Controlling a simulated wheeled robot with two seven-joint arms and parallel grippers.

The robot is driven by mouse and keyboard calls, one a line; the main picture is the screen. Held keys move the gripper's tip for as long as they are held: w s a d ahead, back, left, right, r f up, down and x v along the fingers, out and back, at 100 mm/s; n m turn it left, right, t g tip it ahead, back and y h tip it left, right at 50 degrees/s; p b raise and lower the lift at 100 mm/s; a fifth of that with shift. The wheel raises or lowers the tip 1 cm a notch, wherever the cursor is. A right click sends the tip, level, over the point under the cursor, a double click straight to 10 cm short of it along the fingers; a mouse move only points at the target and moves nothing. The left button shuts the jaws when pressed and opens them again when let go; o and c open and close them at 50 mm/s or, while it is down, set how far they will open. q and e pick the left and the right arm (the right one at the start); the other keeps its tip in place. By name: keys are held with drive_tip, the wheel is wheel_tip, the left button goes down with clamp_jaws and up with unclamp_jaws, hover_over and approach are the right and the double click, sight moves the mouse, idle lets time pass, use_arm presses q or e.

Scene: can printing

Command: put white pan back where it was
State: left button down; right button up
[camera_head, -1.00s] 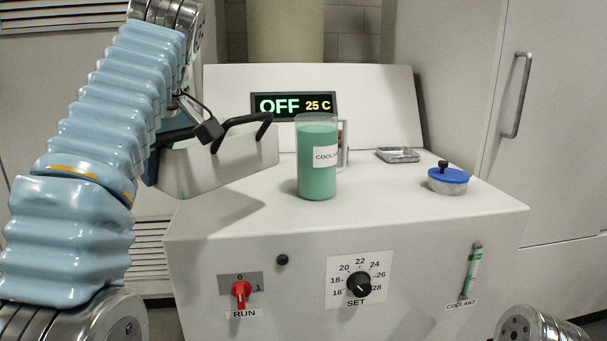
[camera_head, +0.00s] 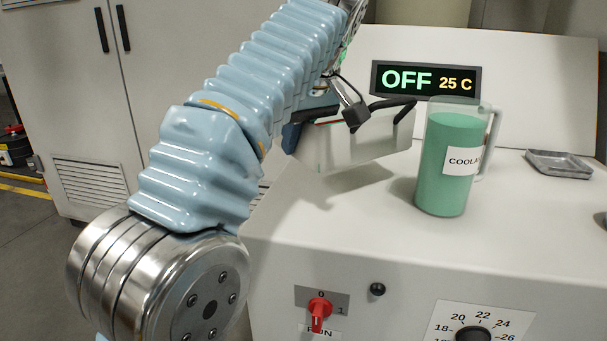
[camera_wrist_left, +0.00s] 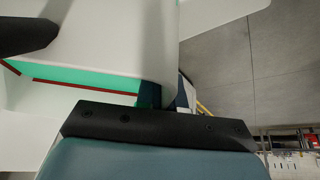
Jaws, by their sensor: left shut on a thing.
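The white pan (camera_head: 365,143) is a pale box-like vessel with black handles (camera_head: 390,106). It hangs tilted over the left part of the machine's white top, left of the coolant jug, with a shadow below it. My left gripper (camera_head: 300,128) is shut on the pan at its left end; the sleeved arm hides most of the jaws. In the left wrist view the pan (camera_wrist_left: 105,35) fills the upper left, with a green surface and a red line inside. A dark gripper part (camera_wrist_left: 150,120) lies right against it. My right gripper is not in view.
A clear jug of green coolant (camera_head: 447,170) stands close to the right of the pan. A small metal tray (camera_head: 558,164) lies farther right. The display (camera_head: 426,80) reads OFF, 25 C. A grey cabinet (camera_head: 65,90) stands at left, with open floor (camera_head: 35,225) before it.

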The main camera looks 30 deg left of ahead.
use_arm(q)
drive_tip(key=shift+f+b, duration=0.65)
drive_tip(key=shift+f, duration=2.65)
drive_tip(key=shift+f, duration=0.1)
drive_tip(key=c, duration=1.3)
unclamp_jaws()
drive_tip(key=shift+o, duration=0.2)
